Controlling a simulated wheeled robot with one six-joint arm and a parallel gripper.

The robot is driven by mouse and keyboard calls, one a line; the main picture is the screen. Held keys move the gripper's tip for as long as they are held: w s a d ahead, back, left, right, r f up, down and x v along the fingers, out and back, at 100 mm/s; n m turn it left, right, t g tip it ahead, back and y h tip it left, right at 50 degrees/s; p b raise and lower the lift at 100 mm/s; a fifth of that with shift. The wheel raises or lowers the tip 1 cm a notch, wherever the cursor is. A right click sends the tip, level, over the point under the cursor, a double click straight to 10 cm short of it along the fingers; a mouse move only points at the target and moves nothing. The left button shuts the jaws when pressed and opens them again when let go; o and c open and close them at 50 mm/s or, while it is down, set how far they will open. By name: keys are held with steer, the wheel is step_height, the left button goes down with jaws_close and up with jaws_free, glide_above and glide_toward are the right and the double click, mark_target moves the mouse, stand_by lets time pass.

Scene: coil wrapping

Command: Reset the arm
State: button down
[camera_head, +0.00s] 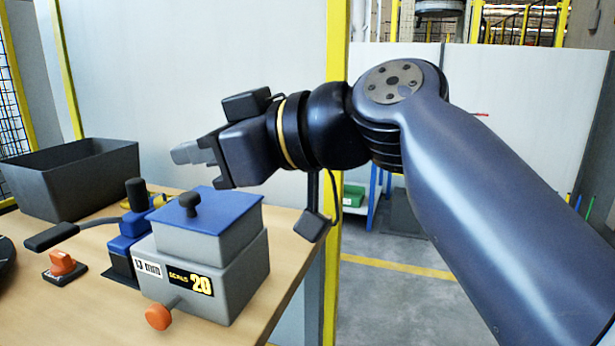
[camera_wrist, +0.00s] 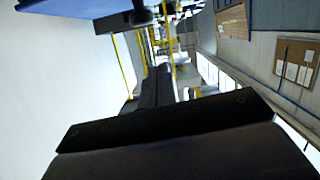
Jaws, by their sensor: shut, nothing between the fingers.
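My gripper (camera_head: 193,151) is at the end of my dark arm in the head view, held above the wooden table and behind the blue lid of a grey box. It points to the left, is shut and holds nothing. In the wrist view my gripper (camera_wrist: 158,85) shows as dark fingers close together, with nothing between them. The grey box (camera_head: 245,278) with its blue lid (camera_head: 228,215) and black knob stands below the gripper, apart from it. The blue lid also shows at the top left of the wrist view (camera_wrist: 75,6).
The wooden table (camera_head: 30,320) holds a dark open bin (camera_head: 75,190), a blue device with a black lever (camera_head: 122,245), and an orange knob on a dark base (camera_head: 62,263). A yellow post (camera_head: 338,50) stands behind my arm. The floor right of the table looks clear.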

mark_target(205, 222)
steer(key=shift+w+a+f+b, duration=0.2)
steer(key=shift+a+f+b, duration=0.2)
steer(key=shift+f, duration=0.45)
steer(key=shift+d+f+b, duration=0.3)
steer(key=shift+f+b, duration=0.2)
steer(key=shift+f, duration=0.1)
steer(key=shift+f+b, duration=0.35)
steer(key=shift+f, duration=0.25)
steer(key=shift+a+r, duration=0.1)
